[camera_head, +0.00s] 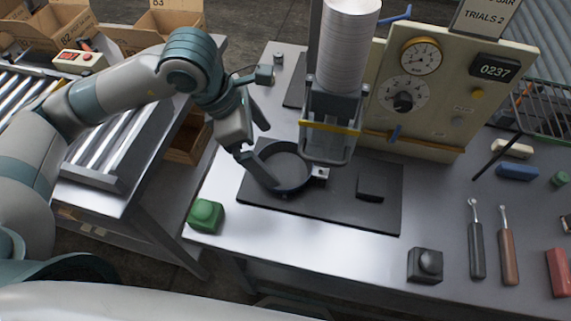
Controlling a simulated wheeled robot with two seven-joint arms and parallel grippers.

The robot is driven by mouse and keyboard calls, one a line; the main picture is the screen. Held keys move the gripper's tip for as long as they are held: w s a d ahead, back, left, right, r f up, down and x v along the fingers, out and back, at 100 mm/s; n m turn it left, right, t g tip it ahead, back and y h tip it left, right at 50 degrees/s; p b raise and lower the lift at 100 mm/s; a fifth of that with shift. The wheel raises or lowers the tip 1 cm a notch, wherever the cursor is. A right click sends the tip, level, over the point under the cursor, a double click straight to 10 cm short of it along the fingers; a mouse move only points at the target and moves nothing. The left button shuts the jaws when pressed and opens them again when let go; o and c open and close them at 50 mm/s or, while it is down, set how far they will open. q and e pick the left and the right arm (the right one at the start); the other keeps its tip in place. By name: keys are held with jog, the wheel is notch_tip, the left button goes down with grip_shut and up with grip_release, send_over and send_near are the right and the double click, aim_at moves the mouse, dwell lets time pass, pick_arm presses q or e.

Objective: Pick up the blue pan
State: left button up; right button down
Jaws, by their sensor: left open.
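The blue pan (289,172) is a round, shallow, dark dish with a bluish rim, resting on a black mat (330,206). It sits just left of and partly below the machine's hanging head. My left gripper (270,156) is open at the pan's left side. Its nearer finger overlaps the pan's left rim in the picture; the other finger is beyond, above the pan's upper left. I cannot tell whether either finger touches the pan. My right gripper is not in view.
A press head (331,132) with a yellow bar hangs close to the pan's right. A gauge panel (433,108) stands behind. A black block (375,187) is on the mat. A green button (205,215) and a black knob box (425,265) stand near the front edge. Tools lie right.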

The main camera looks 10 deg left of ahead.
aim_at(291, 170)
pick_arm(q)
jog(key=shift+x, duration=0.8)
jog(key=shift+w+d+f+p, duration=0.2)
jog(key=shift+d+f+p, duration=0.2)
jog(key=shift+p, duration=0.3)
jog(key=x, duration=0.1)
jog(key=p+x, duration=0.1)
jog(key=x, duration=0.1)
jog(key=shift+w+d+r, duration=0.15)
jog(key=shift+w+d, duration=0.05)
jog(key=shift+d, duration=0.1)
jog(key=shift+d+f+p, duration=0.1)
jog(key=shift+f+p, duration=0.2)
jog(key=shift+f, duration=0.25)
jog(key=c, duration=1)
jog(key=shift+w+r, duration=0.1)
